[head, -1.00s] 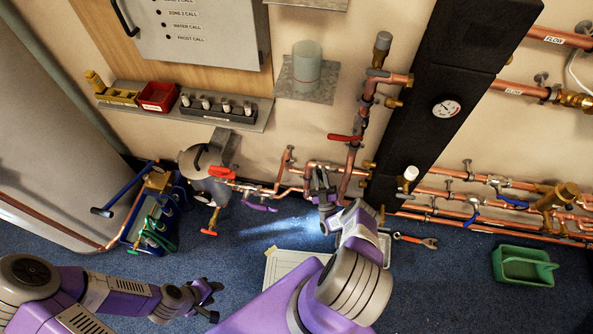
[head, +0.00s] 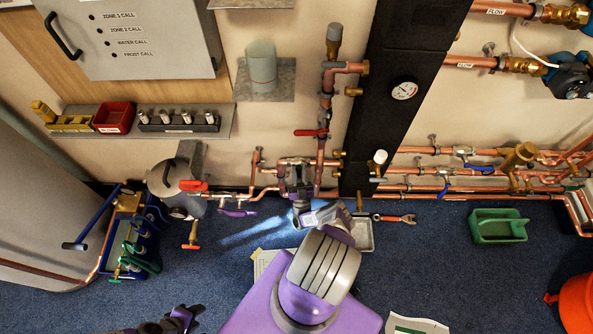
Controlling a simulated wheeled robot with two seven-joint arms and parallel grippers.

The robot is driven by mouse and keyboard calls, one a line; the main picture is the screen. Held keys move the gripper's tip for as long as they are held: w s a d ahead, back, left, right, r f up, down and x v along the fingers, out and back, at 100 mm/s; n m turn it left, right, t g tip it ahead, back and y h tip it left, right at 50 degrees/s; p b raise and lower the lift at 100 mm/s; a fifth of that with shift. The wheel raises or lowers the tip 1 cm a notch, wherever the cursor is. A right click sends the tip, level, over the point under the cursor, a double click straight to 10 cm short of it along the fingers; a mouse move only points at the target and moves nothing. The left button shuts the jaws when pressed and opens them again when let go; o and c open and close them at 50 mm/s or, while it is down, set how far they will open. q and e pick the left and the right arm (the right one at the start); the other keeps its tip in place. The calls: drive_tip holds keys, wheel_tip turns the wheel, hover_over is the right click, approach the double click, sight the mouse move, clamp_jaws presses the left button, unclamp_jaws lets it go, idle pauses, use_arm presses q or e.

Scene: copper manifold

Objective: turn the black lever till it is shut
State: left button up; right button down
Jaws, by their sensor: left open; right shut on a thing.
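My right gripper (head: 297,172) is at the copper pipework low on the wall, in the middle of the head view. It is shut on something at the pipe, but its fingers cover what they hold. I cannot make out the black lever; it may be hidden behind this gripper. A red lever (head: 311,132) sits on the vertical pipe just above, and a purple lever (head: 238,212) lies to the left on the lower pipe. My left gripper (head: 184,320) is open and empty at the bottom edge, over the blue floor, well away from the pipes.
A black column with a gauge (head: 404,89) stands right of the gripper. A grey tray (head: 366,237) and a wrench (head: 395,218) lie on the floor nearby. A green tray (head: 499,226) and an orange bucket (head: 578,302) are at the right. A blue tool caddy (head: 150,243) stands left.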

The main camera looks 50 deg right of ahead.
drive_tip(key=shift+s+d, duration=0.15)
drive_tip(key=shift+s, duration=0.1)
drive_tip(key=c, duration=1.1)
unclamp_jaws()
drive_tip(key=shift+o, duration=0.2)
drive_tip(key=shift+r, duration=0.2)
wheel_tip(320, 180, up, 10)
drive_tip(key=p, duration=0.7)
drive_tip(key=shift+f, duration=0.2)
